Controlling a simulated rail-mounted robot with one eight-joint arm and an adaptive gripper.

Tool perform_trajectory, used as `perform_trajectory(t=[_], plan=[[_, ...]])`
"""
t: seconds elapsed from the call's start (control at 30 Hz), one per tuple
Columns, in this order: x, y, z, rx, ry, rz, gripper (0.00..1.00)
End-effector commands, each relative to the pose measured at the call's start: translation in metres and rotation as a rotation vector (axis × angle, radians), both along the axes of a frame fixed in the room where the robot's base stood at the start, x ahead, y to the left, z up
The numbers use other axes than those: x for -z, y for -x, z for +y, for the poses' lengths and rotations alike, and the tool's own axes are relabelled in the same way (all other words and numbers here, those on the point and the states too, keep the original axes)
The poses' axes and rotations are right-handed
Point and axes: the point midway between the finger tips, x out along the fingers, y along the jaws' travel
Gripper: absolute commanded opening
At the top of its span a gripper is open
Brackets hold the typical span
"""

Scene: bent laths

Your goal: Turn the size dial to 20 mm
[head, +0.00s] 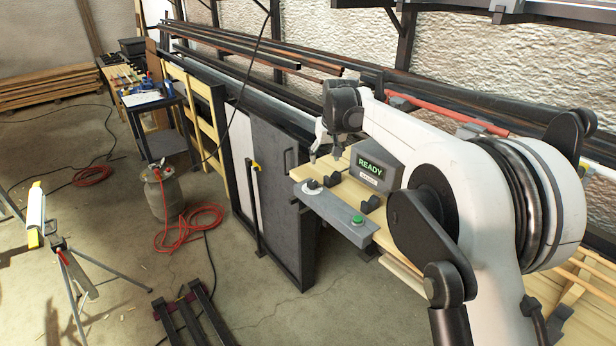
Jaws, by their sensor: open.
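A small dark dial (313,186) with a pale rim sits at the left end of a grey control panel (334,205). Its markings and setting are too small to read. A green button (357,219) is at the panel's right end. A dark display (370,167) behind the panel shows READY in green. My gripper (325,156) points down above and slightly behind the dial, apart from it. Its two fingers are spread and nothing shows between them.
Black brackets (374,203) stand on the wooden bench top near the panel. Long dark bars (250,57) lie along the wall behind. A gas cylinder (163,195) with a red hose, a tripod stand (62,254) and a dark pallet (193,318) are on the floor.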

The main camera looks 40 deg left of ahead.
Motion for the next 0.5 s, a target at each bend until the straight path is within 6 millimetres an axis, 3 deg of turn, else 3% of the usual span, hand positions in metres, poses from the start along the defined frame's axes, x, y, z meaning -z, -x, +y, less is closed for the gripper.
perform_trajectory(t=[0.1,0.27,0.5], plan=[[0.010,0.006,0.015,-0.017,0.003,0.003,0.48],[0.020,0.006,0.021,-0.021,0.004,0.004,0.48],[0.052,-0.002,0.032,-0.021,0.004,0.004,0.48]])
